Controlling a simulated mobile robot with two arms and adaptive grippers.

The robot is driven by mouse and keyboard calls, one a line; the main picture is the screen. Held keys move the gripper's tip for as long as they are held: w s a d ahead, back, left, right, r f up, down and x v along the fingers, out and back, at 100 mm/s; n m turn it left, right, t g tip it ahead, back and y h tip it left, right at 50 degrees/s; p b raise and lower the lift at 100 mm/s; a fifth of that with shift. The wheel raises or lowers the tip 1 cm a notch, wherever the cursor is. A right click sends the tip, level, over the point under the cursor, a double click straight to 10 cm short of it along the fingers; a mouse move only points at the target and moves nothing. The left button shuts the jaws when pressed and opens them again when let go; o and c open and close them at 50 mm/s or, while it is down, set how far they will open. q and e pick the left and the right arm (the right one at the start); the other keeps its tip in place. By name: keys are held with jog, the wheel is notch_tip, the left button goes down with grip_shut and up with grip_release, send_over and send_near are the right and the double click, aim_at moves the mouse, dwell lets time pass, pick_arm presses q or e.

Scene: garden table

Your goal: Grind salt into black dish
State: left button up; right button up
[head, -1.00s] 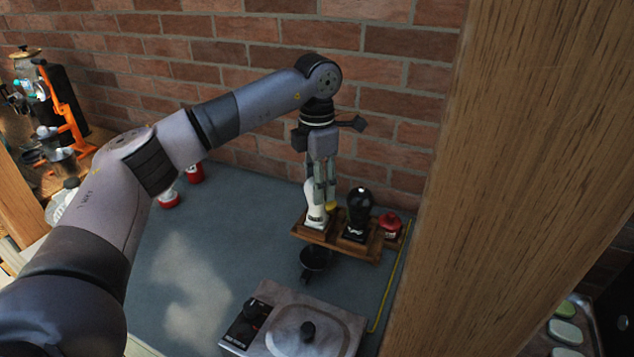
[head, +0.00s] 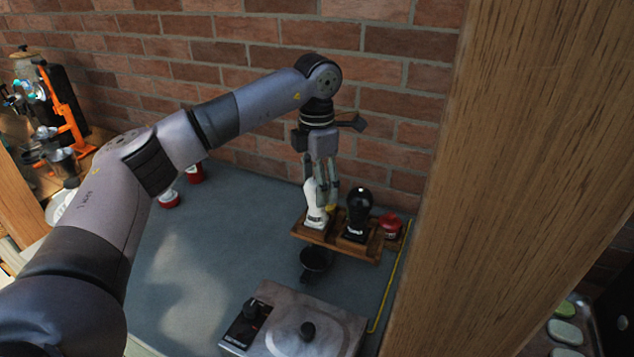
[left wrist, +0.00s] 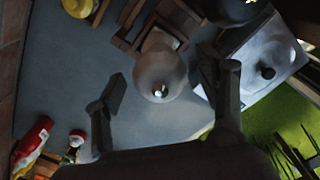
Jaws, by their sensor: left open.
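A white grinder (head: 314,208) stands upright on a small wooden stand (head: 310,237) in the head view. Its rounded top (left wrist: 160,68) also shows in the left wrist view. My left gripper (head: 326,197) points down at the white grinder's upper part. It is open, with one finger on each side of the grinder in the left wrist view. I cannot tell whether they touch it. A black grinder (head: 358,212) stands beside the white one on the stand. The black dish (head: 315,261) sits on the table in front of the stand. My right gripper is not in view.
A red item (head: 390,223) is at the stand's right end. A brick wall is close behind, and a wooden post (head: 510,150) bounds the right. The grey table (head: 225,225) is clear left of the stand.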

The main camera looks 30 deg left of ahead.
pick_arm(q)
notch_tip(320, 180, up, 12)
dwell(0.6)
